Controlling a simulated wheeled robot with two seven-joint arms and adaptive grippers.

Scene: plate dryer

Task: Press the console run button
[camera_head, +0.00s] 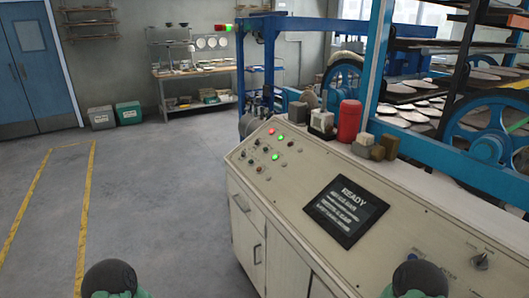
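The cream console (300,190) stands at the centre right, with a sloped top. At its far left end is a group of small controls, with a red lit one (271,131), a green lit one (275,157) and a smaller green one (283,139) among dark knobs. A blue button (413,257) and a dark switch (481,261) sit at the near right end. Labels are too small to read, so I cannot tell which is the run button. The screen (346,211) reads READY. Neither gripper is in view; only rounded dark-and-green parts show at the bottom edge.
A red cylinder (349,121) and several small blocks stand along the console's back edge. Behind is the blue-framed dryer (373,60) with racks of plates and blue wheels. Open grey floor (165,190) lies to the left, with yellow lines.

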